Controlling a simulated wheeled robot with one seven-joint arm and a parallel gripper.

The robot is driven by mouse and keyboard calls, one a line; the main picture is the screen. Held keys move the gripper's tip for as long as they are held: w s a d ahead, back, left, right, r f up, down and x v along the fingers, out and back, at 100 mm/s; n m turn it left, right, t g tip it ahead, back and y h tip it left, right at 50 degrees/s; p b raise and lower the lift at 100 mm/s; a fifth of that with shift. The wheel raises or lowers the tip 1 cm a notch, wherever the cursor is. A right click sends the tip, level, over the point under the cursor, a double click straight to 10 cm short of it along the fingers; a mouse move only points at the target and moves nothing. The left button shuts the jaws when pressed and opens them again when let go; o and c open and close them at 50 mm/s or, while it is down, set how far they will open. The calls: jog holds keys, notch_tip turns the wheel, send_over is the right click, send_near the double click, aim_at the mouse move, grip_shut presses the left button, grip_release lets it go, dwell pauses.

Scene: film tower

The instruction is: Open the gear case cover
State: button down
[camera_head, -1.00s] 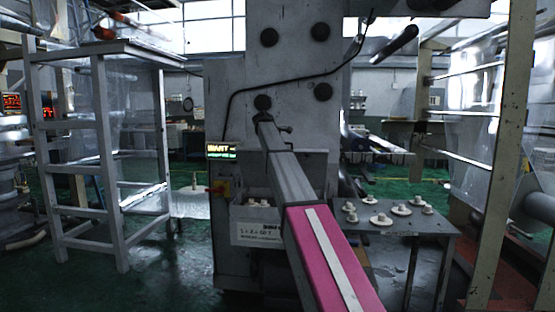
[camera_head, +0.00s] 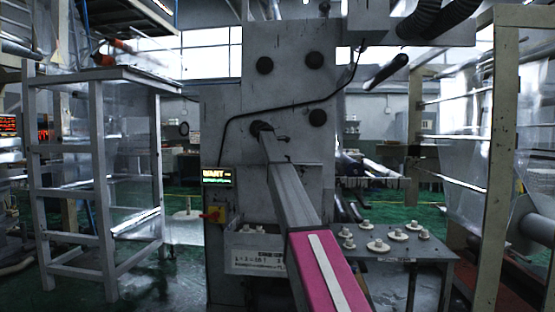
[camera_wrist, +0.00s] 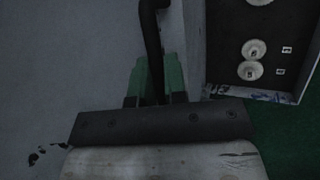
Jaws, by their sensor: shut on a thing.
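The grey machine column (camera_head: 290,92) stands ahead with dark round knobs on its face. I cannot tell where the gear case cover's edges run in the head view. My arm reaches to the column, and its far end hides my gripper there. In the wrist view my gripper (camera_wrist: 157,80) has two green fingers shut on a dark upright bar (camera_wrist: 152,35), which looks like a handle. A plain grey surface (camera_wrist: 70,60) fills the left behind it. To the right, a dark framed area holds white round parts (camera_wrist: 250,70) with small labels; I cannot tell whether it is the case inside.
A grey table (camera_head: 385,245) with several white round parts stands to the right. An open bin (camera_head: 256,262) with a paper label is at the column's front. A tall metal stand (camera_head: 104,195) is at left and a beige post (camera_head: 497,160) at right. Green floor shows between.

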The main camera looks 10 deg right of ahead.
jog(key=c, duration=1.2)
grip_release()
jog(key=shift+f, duration=0.1)
jog(key=v, duration=1)
jog(key=shift+s+a+r, duration=0.1)
jog(key=shift+a+r, duration=0.1)
jog(key=shift+r, duration=0.15)
